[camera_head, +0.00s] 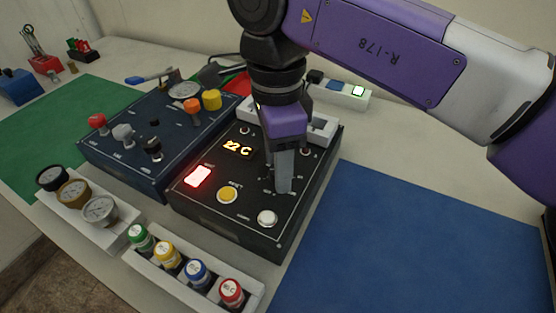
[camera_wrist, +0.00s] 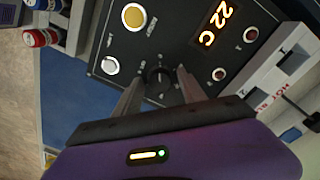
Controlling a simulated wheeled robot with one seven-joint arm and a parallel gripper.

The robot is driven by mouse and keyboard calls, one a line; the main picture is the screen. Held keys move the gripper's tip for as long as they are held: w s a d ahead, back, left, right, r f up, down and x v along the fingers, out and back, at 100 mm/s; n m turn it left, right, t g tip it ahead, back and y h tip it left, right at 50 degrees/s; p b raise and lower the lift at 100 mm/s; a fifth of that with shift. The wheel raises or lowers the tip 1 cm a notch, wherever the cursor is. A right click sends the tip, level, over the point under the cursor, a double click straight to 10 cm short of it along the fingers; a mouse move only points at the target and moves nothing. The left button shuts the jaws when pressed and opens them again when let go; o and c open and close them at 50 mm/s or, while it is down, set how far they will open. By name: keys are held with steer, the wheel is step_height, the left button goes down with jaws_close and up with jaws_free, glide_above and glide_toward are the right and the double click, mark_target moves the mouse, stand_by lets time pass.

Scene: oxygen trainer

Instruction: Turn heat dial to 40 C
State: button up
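The black heat dial (camera_wrist: 158,77) is on the top face of the dark control box (camera_head: 221,208). In the head view my gripper mostly hides it. My gripper (camera_head: 281,187) points down over the right part of the box. In the wrist view the two fingers of my gripper (camera_wrist: 157,76) stand apart on either side of the dial, with small gaps showing. I cannot tell how close the tips are to the panel. The amber display (camera_head: 238,148) reads 22 C, and it also shows in the wrist view (camera_wrist: 216,26).
A lit red-white button (camera_head: 198,176), a yellow button (camera_head: 227,195) and a white button (camera_head: 267,218) sit near the dial. A blue panel (camera_head: 146,127) with knobs adjoins on the left. Capped bottles (camera_head: 196,271) stand in front. A blue mat (camera_head: 415,250) lies clear on the right.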

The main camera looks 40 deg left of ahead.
jaws_close()
steer(key=shift+r+m, duration=0.1)
steer(key=shift+m, duration=0.2)
steer(key=shift+m+p, duration=0.6)
steer(key=shift+m, duration=0.3)
steer(key=m+p, duration=0.1)
steer(key=m, duration=0.2)
steer(key=shift+w, duration=0.1)
steer(key=m+p, duration=0.1)
steer(key=m, duration=0.5)
steer(key=shift+m, duration=0.3)
steer(key=shift+o, duration=1.2)
jaws_free()
